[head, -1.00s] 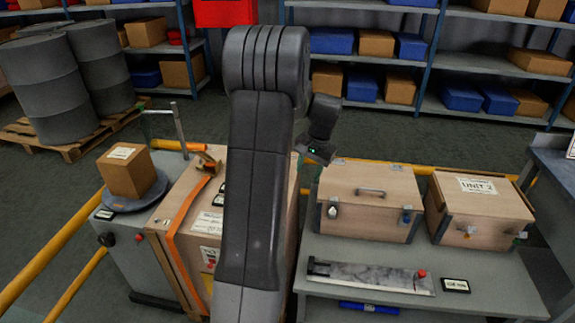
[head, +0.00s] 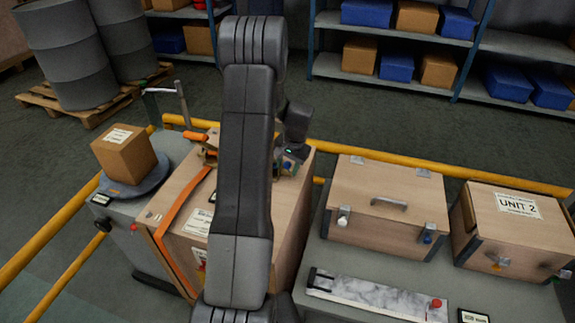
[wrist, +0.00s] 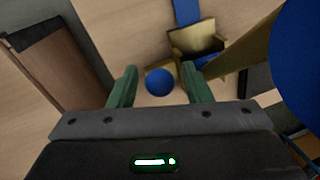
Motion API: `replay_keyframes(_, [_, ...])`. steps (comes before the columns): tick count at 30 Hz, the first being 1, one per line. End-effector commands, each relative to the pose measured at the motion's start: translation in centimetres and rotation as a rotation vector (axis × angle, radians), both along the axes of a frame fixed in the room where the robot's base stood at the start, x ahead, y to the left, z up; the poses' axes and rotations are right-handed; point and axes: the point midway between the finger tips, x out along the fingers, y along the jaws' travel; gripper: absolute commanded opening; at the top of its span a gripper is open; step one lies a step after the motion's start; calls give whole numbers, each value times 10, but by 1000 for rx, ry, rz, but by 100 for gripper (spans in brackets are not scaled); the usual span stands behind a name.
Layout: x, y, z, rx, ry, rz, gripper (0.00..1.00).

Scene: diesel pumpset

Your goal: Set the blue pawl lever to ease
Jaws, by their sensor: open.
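In the wrist view, a small blue ball knob (wrist: 160,82) shows between the two green fingers of my gripper (wrist: 160,86), which stand apart. I cannot tell whether either finger touches it. A brass bracket (wrist: 197,40) with a blue part sits just beyond, on the wooden crate top. A brass arm (wrist: 240,48) runs from there toward a large blue round end (wrist: 300,55) close to the camera at right. I cannot tell for certain which blue knob belongs to the pawl lever. In the head view my gripper (head: 287,166) is at the strapped crate's back right, partly behind my arm.
The strapped crate (head: 172,215) carries an orange strap and an orange-handled fitting (head: 196,136). A latched wooden box (head: 385,205) and a UNIT 2 box (head: 512,225) stand to the right on a grey bench. A yellow rail (head: 350,150) runs behind.

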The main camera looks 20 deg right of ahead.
Motion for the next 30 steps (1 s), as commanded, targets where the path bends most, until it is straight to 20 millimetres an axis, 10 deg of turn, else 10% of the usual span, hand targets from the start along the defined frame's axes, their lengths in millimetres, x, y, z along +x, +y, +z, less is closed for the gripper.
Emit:
replay_keyframes(6, [0,0,0,-1,-1,0,45])
replay_keyframes(14, [0,0,0,-1,-1,0,0])
replay_keyframes(30, [8,-6,7,83,110,-1,0])
